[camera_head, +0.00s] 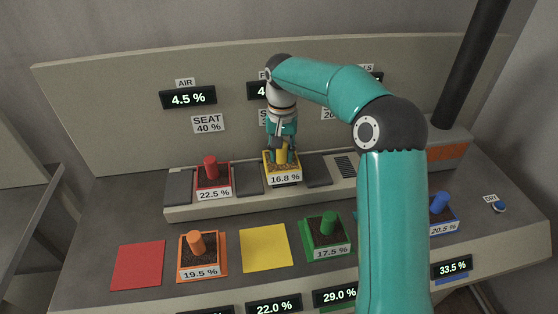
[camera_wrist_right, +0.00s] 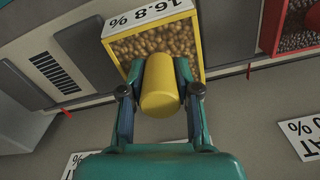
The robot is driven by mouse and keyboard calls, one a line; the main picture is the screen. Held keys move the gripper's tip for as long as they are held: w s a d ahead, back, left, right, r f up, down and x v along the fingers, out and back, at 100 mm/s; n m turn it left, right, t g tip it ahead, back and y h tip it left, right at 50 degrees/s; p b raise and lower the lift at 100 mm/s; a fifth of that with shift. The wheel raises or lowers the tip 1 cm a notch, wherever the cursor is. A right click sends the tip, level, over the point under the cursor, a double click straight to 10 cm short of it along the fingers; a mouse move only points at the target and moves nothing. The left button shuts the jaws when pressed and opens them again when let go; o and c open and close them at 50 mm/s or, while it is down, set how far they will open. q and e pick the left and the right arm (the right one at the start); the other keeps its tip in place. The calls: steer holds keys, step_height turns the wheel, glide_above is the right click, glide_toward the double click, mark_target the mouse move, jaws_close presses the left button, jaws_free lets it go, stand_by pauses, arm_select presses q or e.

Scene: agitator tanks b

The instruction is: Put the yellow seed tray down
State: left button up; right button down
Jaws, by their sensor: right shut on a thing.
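The yellow seed tray (camera_head: 283,180) is at the raised ledge, between two dark plates, with a label reading 16.8 %. It holds brown seeds and has a yellow upright knob. My right gripper (camera_head: 282,152) is above it, shut on that knob. In the right wrist view the fingers (camera_wrist_right: 160,92) stand on both sides of the yellow knob (camera_wrist_right: 159,85), and the yellow tray (camera_wrist_right: 202,41) looks level with the ledge. I cannot tell whether its underside touches the ledge. A bare yellow square (camera_head: 265,248) lies on the front counter. My left gripper is not in view.
A red tray (camera_head: 213,180) sits left on the ledge. An orange tray (camera_head: 199,257), green tray (camera_head: 327,236) and blue tray (camera_head: 441,215) are on the front counter. A red square (camera_head: 138,265) is bare. A back panel with displays rises behind the ledge.

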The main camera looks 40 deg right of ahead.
steer(key=shift+f, duration=1.1)
steer(key=shift+f, duration=0.1)
steer(key=c, duration=0.8)
jaws_free()
step_height(320, 180, up, 12)
steer(key=shift+r+p, duration=0.1)
steer(key=shift+p, duration=0.55)
